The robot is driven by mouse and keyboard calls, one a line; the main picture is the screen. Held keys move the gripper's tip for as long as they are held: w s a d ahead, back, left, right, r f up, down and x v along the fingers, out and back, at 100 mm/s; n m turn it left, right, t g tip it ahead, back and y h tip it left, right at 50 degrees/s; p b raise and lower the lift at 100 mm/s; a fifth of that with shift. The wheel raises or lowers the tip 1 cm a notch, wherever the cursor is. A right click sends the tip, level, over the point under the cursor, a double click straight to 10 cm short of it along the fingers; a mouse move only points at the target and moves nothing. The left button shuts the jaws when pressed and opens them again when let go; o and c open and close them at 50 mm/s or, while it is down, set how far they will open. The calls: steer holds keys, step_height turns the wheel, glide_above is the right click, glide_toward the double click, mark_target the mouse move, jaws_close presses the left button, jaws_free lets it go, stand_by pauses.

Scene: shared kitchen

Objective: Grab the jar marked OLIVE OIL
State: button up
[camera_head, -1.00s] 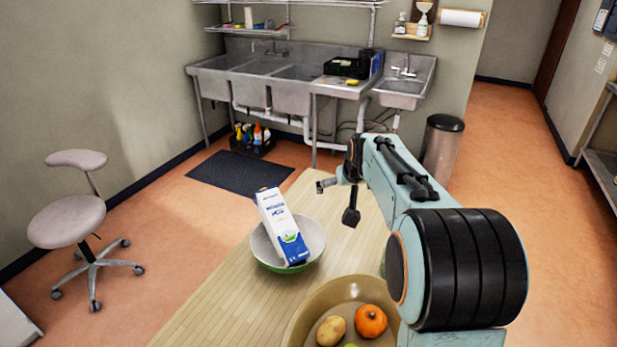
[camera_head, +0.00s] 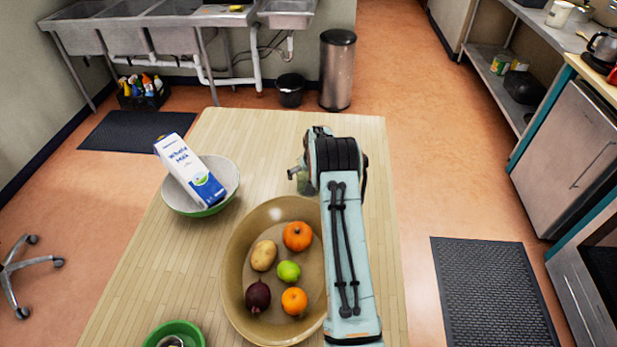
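My arm reaches over the wooden table (camera_head: 150,262), and its wrist hides most of my gripper (camera_head: 296,174). Only a small grey part of the gripper shows at the left of the wrist. I cannot see both fingertips or whether they are apart. A small greenish, glassy thing (camera_head: 304,184) shows just below that part, partly behind the arm. It may be a jar, but I can read no label on it and cannot tell whether the gripper touches it. No OLIVE OIL marking is readable in view.
A large tan bowl (camera_head: 236,285) holds fruit and vegetables beside my arm. A white and green bowl (camera_head: 228,180) holds a tilted milk carton (camera_head: 190,172). A green bowl (camera_head: 160,333) sits at the near edge. The table's far left part is clear.

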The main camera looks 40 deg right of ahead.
steer(key=c, duration=1.1)
steer(key=shift+c, duration=0.3)
